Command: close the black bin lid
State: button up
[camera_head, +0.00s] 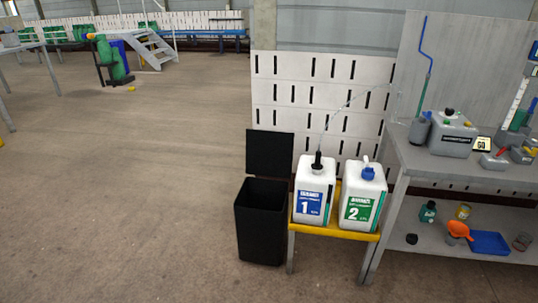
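The black bin (261,223) stands on the floor, to the left of a small yellow-topped stand. Its black lid (270,153) is open and stands upright at the back of the bin, against the white slotted panel. The dark inside of the bin faces up and its contents cannot be made out. My gripper does not show in this view.
A grey workbench (424,165) with bottles and tools is at the right. The floor to the left and front is clear.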

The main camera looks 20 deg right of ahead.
aim_at(269, 153)
jog(key=u, duration=0.45)
jog(key=i, duration=5.3)
jog(key=z, duration=0.05)
